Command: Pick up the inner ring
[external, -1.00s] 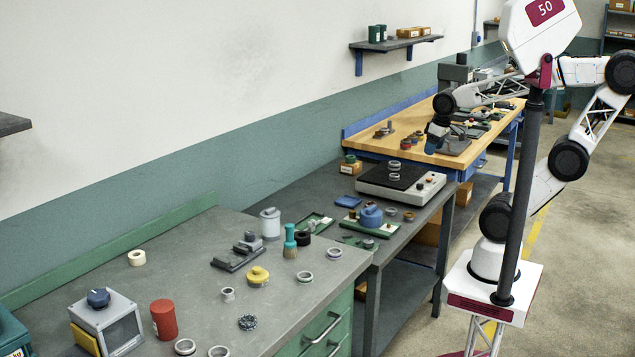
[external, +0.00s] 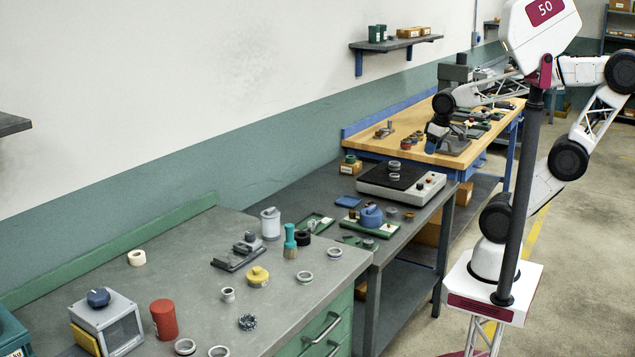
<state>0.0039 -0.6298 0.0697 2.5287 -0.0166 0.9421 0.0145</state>
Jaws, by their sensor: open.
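My gripper (external: 432,147) is small and far off in the external view, at the end of my arm. It points down over the wooden-topped bench (external: 400,152), beside a grey fixture (external: 455,146). Its jaws are open. Small ring-like parts (external: 408,144) lie on the bench just left of it. They are too small for me to tell which is the inner ring. Other metal rings lie on the nearer grey benches, such as one ring (external: 334,252) and another ring (external: 306,278), far from my gripper.
A flat instrument with a dark top (external: 400,181) bears stacked rings on the middle bench. A dark upright machine (external: 455,77) stands behind my gripper. The near bench (external: 200,285) holds a red cylinder (external: 163,319), a yellow-topped pot (external: 258,277) and a brush (external: 290,240).

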